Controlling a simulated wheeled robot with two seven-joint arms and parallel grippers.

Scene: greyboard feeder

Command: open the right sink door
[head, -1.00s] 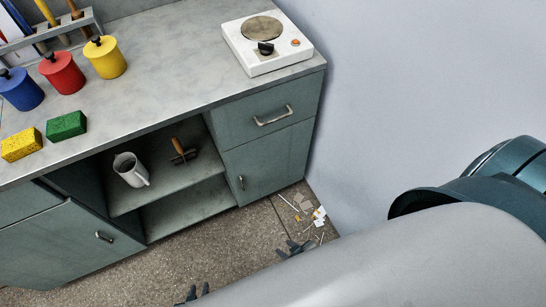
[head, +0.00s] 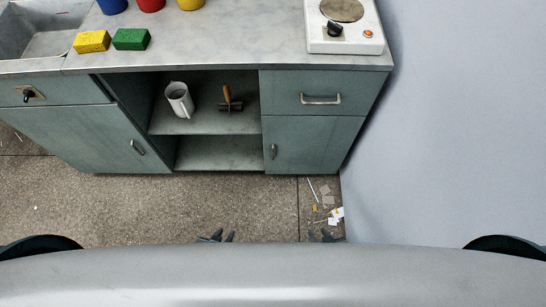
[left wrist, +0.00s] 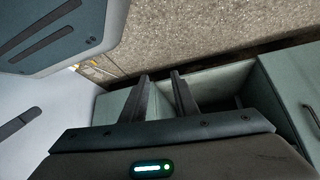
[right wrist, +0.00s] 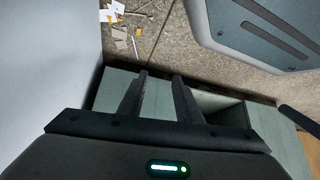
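The grey-green sink door (head: 85,137) is at the left of the counter front, below the sink (head: 45,38). It looks shut and has an upright metal handle (head: 137,147) near its right edge. My left gripper (head: 216,237) is low in front of the open shelves, to the right of the door and apart from it. Its fingers also show in the left wrist view (left wrist: 160,95), spread and empty. My right gripper (head: 326,236) is further right, before the floor litter. In the right wrist view (right wrist: 158,97) its fingers are spread and empty.
Open shelves hold a white jug (head: 179,99) and a wooden-handled tool (head: 229,100). A small cupboard door (head: 313,143) is to their right, under a drawer (head: 305,92). A wall (head: 460,130) closes the right side. Floor before the sink door looks clear.

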